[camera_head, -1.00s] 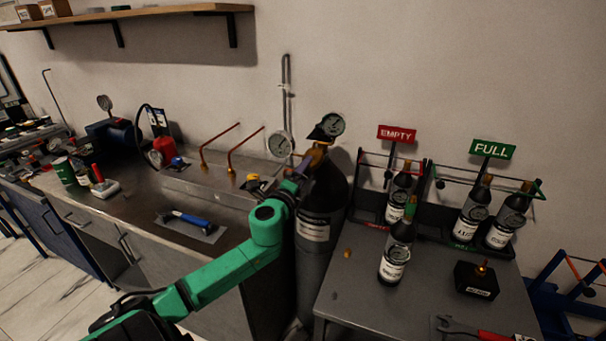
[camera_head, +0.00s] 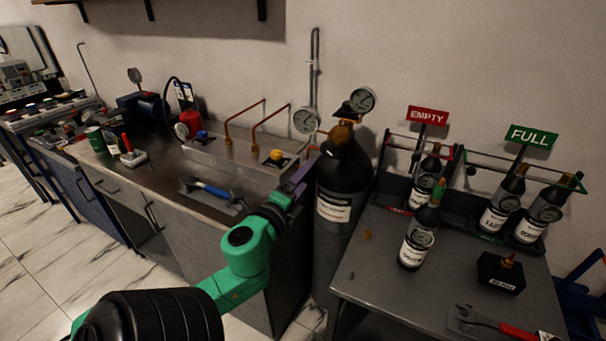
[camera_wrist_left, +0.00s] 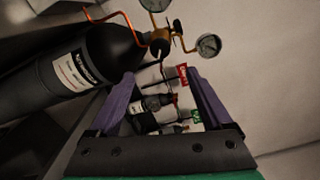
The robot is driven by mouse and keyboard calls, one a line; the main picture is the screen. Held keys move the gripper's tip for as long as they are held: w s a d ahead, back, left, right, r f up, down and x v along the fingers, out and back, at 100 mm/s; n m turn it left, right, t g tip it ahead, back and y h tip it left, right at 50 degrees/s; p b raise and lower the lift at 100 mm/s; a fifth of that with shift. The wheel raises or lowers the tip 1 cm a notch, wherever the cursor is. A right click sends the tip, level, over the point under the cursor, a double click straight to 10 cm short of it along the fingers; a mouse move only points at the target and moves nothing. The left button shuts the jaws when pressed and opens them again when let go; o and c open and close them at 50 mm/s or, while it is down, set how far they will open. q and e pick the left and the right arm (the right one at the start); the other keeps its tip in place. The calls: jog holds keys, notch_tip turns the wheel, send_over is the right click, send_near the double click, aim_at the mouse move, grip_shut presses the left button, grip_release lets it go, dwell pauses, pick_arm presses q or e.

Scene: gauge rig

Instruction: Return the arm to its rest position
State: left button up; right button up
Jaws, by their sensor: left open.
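My left arm is green and black and reaches in from the bottom left in the head view. Its left gripper (camera_head: 296,180) is just left of the large black gas cylinder (camera_head: 343,175), apart from or touching it I cannot tell. In the left wrist view the two purple fingers of the left gripper (camera_wrist_left: 158,95) stand apart with nothing held between them. The cylinder (camera_wrist_left: 75,70) lies to the left of the fingers there, with a brass valve and gauges (camera_wrist_left: 208,45) beyond. My right gripper is not in view.
A workbench (camera_head: 150,190) at left holds a blue-handled tool (camera_head: 212,190) and copper pipes (camera_head: 245,122). A grey table (camera_head: 375,275) at right carries several small dark bottles, a black box (camera_head: 500,274) and a wrench (camera_head: 490,320). EMPTY (camera_head: 428,116) and FULL (camera_head: 534,135) signs mark racks.

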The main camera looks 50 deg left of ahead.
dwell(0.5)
pick_arm(q)
jog(key=s+a+f+n+g, duration=0.2)
jog(key=f+n+g, duration=0.1)
jog(key=f, duration=0.9)
jog(key=s+a+f+n+g+h, duration=0.1)
jog(key=s+f+n+g, duration=0.1)
jog(key=f, duration=0.9)
jog(key=s+a+f+n+g, duration=0.2)
jog(key=f+n+g, duration=0.1)
jog(key=f, duration=0.9)
jog(key=s+d+f+n+g+h, duration=0.2)
jog(key=s+d+f, duration=0.3)
jog(key=f, duration=0.4)
jog(key=s+d+f+n+g+h, duration=0.1)
jog(key=s+d+f+n+g, duration=0.15)
jog(key=s+f, duration=0.55)
jog(key=s+d+f+n+g+h, duration=0.1)
jog(key=s+d+f+n+g, duration=0.1)
jog(key=s+d+f, duration=0.8)
jog(key=shift+s+g+h, duration=0.4)
jog(key=shift+s+g, duration=0.25)
jog(key=shift+g, duration=0.1)
